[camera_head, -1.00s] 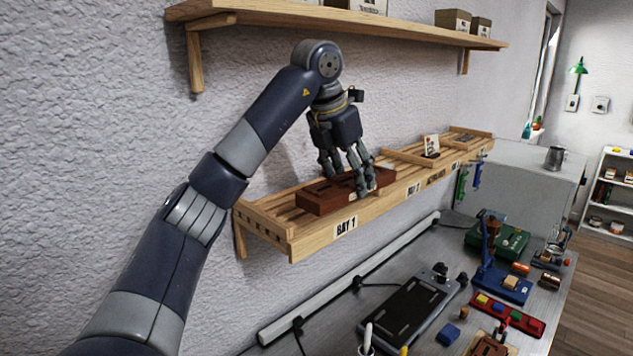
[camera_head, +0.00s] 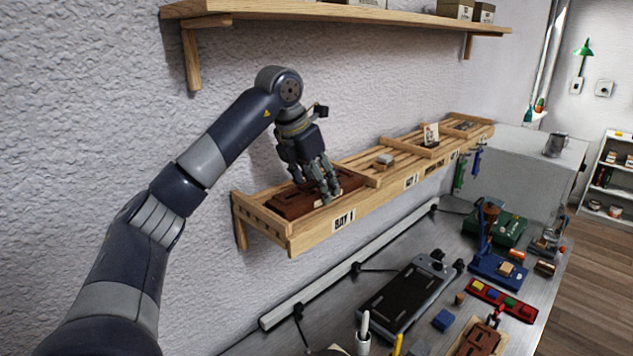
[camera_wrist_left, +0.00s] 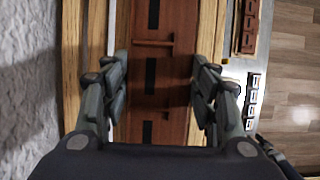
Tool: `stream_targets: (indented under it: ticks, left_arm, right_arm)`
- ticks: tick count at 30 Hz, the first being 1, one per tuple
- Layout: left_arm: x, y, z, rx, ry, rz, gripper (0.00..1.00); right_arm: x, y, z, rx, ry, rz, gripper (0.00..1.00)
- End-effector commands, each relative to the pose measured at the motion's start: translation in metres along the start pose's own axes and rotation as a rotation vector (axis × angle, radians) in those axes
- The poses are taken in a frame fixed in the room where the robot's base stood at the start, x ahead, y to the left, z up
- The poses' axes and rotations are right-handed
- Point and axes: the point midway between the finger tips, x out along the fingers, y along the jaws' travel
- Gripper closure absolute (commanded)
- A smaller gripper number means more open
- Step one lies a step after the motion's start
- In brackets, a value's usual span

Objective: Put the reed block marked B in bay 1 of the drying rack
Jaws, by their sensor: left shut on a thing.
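The reddish-brown reed block (camera_head: 291,206) with dark slots lies low in bay 1 of the wooden drying rack (camera_head: 292,241), just behind the front rail with the BAY 1 label. I cannot read a letter on the block. My left gripper (camera_head: 322,196) points down over it, its fingers shut on it. In the left wrist view the block (camera_wrist_left: 158,72) runs lengthwise between the rack's wooden rails, with a finger (camera_wrist_left: 208,90) at each side. The fingers hide part of it. My right gripper is not in view.
Bay 2 holds a small grey item (camera_head: 384,160); a card (camera_head: 431,135) stands farther right. An upper shelf (camera_head: 340,14) hangs above. The bench below holds a dark tray device (camera_head: 405,297), a blue cube (camera_head: 444,319) and another brown block (camera_head: 482,340).

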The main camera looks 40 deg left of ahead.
Motion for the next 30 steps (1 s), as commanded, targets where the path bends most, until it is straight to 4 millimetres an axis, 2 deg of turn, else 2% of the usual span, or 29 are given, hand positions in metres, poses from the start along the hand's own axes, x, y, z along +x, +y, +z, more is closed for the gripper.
stream_targets:
  ticks: [6, 7, 9, 22, 26, 30]
  left_arm:
    - [0.003, 0.0, -0.001, 0.0, -0.001, 0.0, 0.77]
    - [0.002, 0.0, -0.001, 0.0, 0.0, 0.0, 0.39]
    - [0.002, 0.0, -0.001, 0.0, 0.0, 0.0, 0.25]
    - [-0.002, 0.0, 0.001, 0.0, -0.001, 0.0, 0.25]
    - [-0.017, -0.001, 0.001, 0.001, -0.005, 0.0, 0.25]
    - [-0.04, -0.001, 0.001, 0.001, -0.005, -0.001, 0.25]
  right_arm:
    - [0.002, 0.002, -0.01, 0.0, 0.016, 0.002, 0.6]
    - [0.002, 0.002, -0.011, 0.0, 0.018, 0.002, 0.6]
    - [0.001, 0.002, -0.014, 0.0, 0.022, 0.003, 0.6]
    - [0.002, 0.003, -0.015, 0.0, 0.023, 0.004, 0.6]
    - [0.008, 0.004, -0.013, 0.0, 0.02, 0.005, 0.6]
    - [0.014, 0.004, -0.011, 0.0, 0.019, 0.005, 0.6]
